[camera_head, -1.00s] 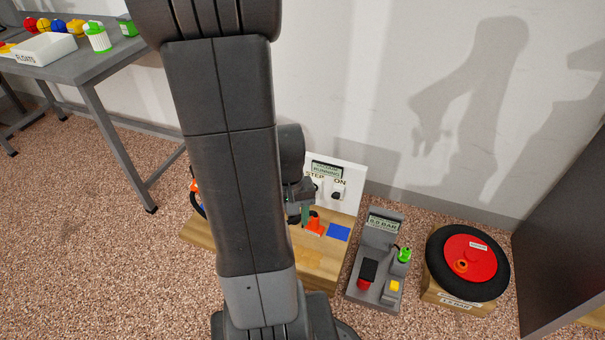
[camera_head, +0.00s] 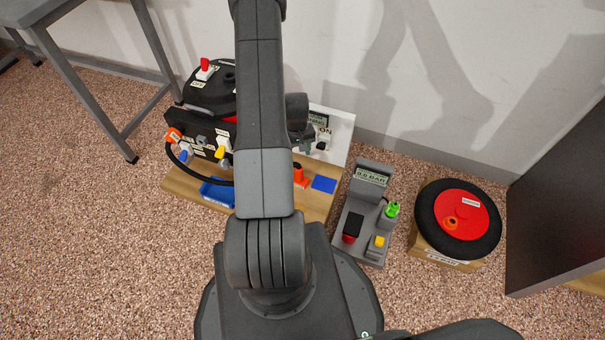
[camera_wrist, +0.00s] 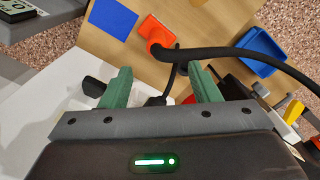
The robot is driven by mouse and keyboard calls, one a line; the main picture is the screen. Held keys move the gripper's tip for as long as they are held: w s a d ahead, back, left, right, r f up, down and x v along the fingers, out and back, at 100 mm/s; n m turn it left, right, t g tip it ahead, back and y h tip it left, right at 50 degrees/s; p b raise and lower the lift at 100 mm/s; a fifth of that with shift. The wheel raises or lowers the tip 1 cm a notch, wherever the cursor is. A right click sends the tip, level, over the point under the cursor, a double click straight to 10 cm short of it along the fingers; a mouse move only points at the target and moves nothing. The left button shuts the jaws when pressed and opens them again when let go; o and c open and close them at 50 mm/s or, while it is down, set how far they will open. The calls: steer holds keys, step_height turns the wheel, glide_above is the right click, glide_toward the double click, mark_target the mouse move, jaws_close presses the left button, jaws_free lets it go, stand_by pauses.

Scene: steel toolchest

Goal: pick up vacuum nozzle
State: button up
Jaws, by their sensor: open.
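The vacuum nozzle (camera_head: 299,175) appears to be the small orange flared piece on the wooden board (camera_head: 318,204), left of a blue square. It also shows in the wrist view (camera_wrist: 154,35), with a black hose reaching it from the right. My gripper (camera_wrist: 162,84) is open, its two green fingers spread and apart from the nozzle, which lies beyond the fingertips. A thin black cord shows between the fingers. In the head view my gripper (camera_head: 303,142) is by the white panel, and my arm hides part of the hose.
A metal table (camera_head: 66,50) stands at left.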

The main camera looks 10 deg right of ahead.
mark_target(299, 168)
steer(key=f, duration=0.3)
steer(key=f+b, duration=0.1)
steer(key=f, duration=0.2)
steer(key=f+b, duration=0.1)
steer(key=f, duration=0.2)
steer(key=shift+w+d+f, duration=0.25)
steer(key=shift+f, duration=0.1)
steer(key=shift+f+b, duration=1.05)
steer(key=shift+f, duration=1.7)
steer(key=shift+c, duration=0.5)
steer(key=shift+r, duration=0.1)
steer(key=c, duration=1)
